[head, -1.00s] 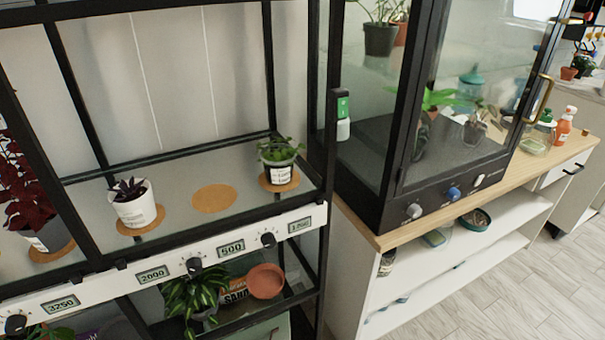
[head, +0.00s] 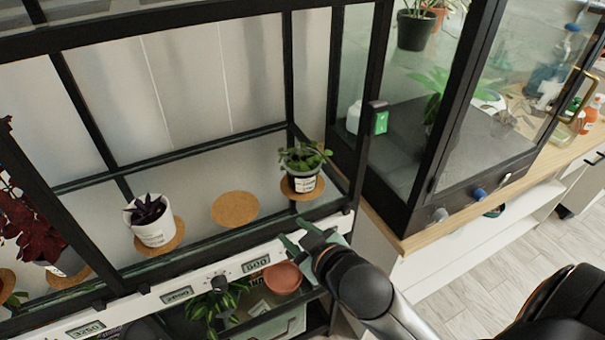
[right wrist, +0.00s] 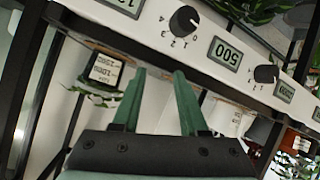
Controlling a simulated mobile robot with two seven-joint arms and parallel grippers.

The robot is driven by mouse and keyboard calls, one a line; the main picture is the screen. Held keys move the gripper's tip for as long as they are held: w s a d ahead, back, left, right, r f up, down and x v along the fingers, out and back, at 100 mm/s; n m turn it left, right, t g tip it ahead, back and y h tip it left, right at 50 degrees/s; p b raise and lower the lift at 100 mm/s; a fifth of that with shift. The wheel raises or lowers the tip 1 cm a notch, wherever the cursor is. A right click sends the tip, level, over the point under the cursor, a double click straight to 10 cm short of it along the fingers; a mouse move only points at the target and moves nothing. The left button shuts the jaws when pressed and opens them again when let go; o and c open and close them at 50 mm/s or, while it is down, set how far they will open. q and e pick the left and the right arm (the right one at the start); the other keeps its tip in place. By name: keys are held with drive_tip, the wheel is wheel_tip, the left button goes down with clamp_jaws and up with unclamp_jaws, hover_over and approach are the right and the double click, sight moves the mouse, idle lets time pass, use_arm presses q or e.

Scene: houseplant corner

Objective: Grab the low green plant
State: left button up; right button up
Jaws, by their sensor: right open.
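A low green plant (head: 303,158) stands upright in a grey pot with a white label on a cork mat at the right end of the upper shelf. In the right wrist view its labelled pot (right wrist: 105,70) shows upside down, left of my fingers. My right gripper (head: 314,240) is open and empty, in front of the shelf's front rail and below the pot, apart from it. Its two green fingers (right wrist: 159,75) show in the right wrist view with nothing between them. Another green plant (head: 215,303), with striped leaves, is on the lower shelf. My left gripper is not in view.
A purple plant in a white pot (head: 152,224) stands to the left; an empty cork mat (head: 235,208) lies between. A white rail with dials (head: 218,283) and a black post (head: 364,105) border the shelf. A glass cabinet (head: 465,150) stands right. A terracotta dish (head: 283,278) is below.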

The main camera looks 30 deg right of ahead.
drive_tip(key=w+a+r+n+t+y, duration=0.2)
drive_tip(key=w+a+r+t, duration=0.15)
drive_tip(key=r, duration=0.45)
drive_tip(key=w+a+r+n+t+y, duration=0.15)
drive_tip(key=r+t, duration=0.25)
drive_tip(key=r, duration=0.4)
drive_tip(key=s+a+r+n+t+y, duration=0.1)
drive_tip(key=s+a+r+n+y, duration=0.2)
drive_tip(key=a+r+n+y, duration=0.45)
drive_tip(key=s+a+r+n+g+y, duration=0.5)
drive_tip(key=s+r+n+g+y, duration=0.3)
drive_tip(key=n+y, duration=0.5)
drive_tip(key=s+a+f+n+g+h, duration=0.35)
drive_tip(key=s+a+n+g, duration=0.4)
drive_tip(key=n+g, duration=0.95)
drive_tip(key=n+t+h+p, duration=0.25)
drive_tip(key=t+h, duration=0.45)
drive_tip(key=h, duration=1.5)
hover_over(305, 172)
drive_tip(key=s+a+b, duration=0.1)
drive_tip(key=s, duration=0.1)
wheel_tip(305, 172, down, 17)
drive_tip(key=x, duration=0.5)
drive_tip(key=shift+w+d+r, duration=0.1)
drive_tip(key=shift+w+r, duration=0.05)
drive_tip(key=shift+w, duration=0.15)
